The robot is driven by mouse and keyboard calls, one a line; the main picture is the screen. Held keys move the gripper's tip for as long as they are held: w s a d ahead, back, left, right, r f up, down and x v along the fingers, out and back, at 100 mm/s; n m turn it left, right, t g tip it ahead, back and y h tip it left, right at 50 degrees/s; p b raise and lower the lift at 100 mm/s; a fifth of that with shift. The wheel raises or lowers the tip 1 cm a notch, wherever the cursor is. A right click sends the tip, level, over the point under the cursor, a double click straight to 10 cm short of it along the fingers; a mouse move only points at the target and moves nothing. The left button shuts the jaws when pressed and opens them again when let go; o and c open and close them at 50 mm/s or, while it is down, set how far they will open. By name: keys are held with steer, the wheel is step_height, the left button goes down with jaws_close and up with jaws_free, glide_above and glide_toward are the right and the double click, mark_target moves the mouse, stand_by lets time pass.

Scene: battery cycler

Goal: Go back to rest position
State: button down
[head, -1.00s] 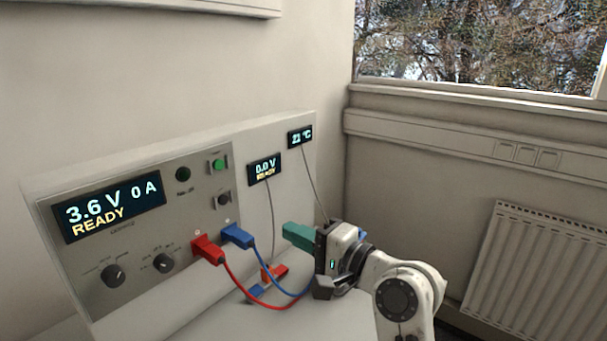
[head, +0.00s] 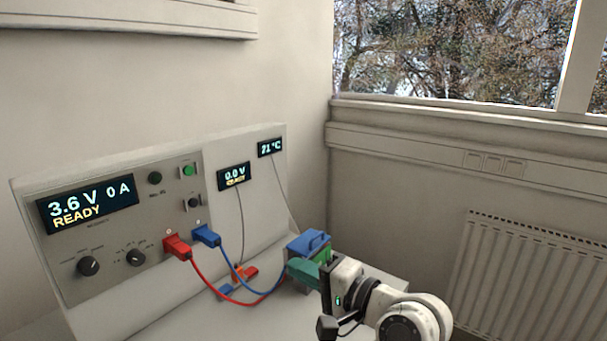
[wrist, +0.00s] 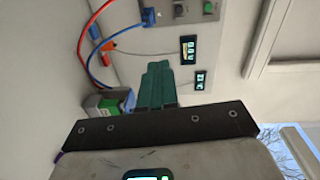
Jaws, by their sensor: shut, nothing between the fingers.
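My gripper (head: 304,272) is at the lower right of the head view, its green fingers shut with nothing between them. It is in front of a box with a blue top and green side (head: 309,243), and partly hides it. In the wrist view the shut green fingers (wrist: 157,84) point toward the panel, and the box (wrist: 108,103) shows to their left. I cannot tell from the head view whether the fingers touch the box.
The cycler panel (head: 160,212) has a display reading 3.6 V, 0 A, READY (head: 88,203). Red (head: 177,246) and blue (head: 207,235) plugs sit in it, their cables looping onto the bench. Orange and blue clips (head: 243,273) lie near the box. A radiator (head: 520,280) stands at the right.

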steer(key=s+d+f+n+g+h, duration=0.1)
steer(key=s+d+f+h, duration=0.2)
steer(key=s+d+f, duration=0.35)
steer(key=s+d+f+n+g+h, duration=0.15)
steer(key=s+d+f, duration=0.25)
steer(key=f, duration=0.5)
steer(key=s+d+f+n+g+h, duration=0.1)
steer(key=s+d+f+g+h, duration=0.1)
steer(key=s+d+f+h, duration=0.45)
steer(key=s+d+f+n+g+h, duration=0.1)
steer(key=s+d+f, duration=0.4)
steer(key=s, duration=0.6)
steer(key=s+d+f+n+g+h, duration=0.1)
steer(key=s+d+f+g, duration=0.3)
steer(key=s, duration=0.8)
steer(key=shift+d+f+n, duration=0.5)
steer(key=shift+d+n, duration=0.15)
steer(key=shift+d, duration=0.2)
